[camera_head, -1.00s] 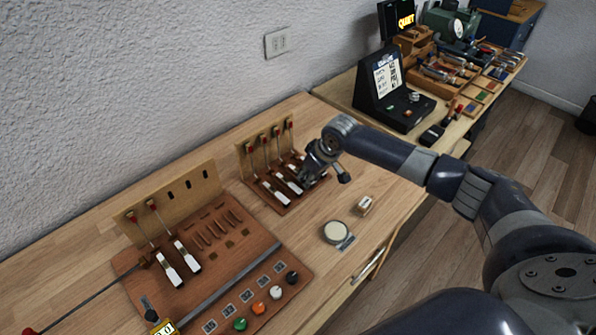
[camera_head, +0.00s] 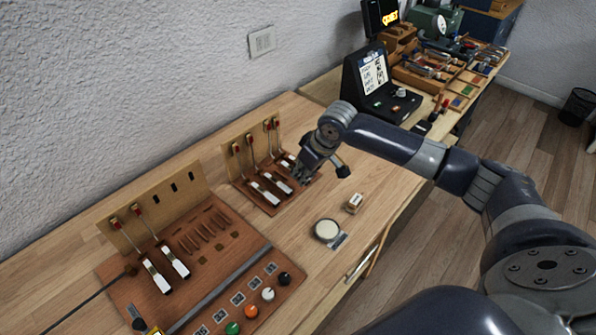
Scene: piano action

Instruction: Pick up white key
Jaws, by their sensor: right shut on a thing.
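The white keys stand in a small wooden rack (camera_head: 243,190) near the wall, each with a thin upright stem and a red-tipped head. Two of them, a front-left white key (camera_head: 262,193) and the one beside it (camera_head: 278,183), lie in the rack. My right gripper (camera_head: 303,177) is at the rack's right side, low over the keys. It is shut on a white key, which its fingers mostly hide; I cannot tell how far it is raised. Two more white keys (camera_head: 156,276) sit in the larger brown action board (camera_head: 215,265) at left. My left gripper is not in view.
A round pale disc (camera_head: 327,230) and a small wood-and-white block (camera_head: 354,203) lie on the bench in front of the rack. Coloured knobs (camera_head: 250,312) line the board's front. A black display console (camera_head: 375,85) stands behind my right arm.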

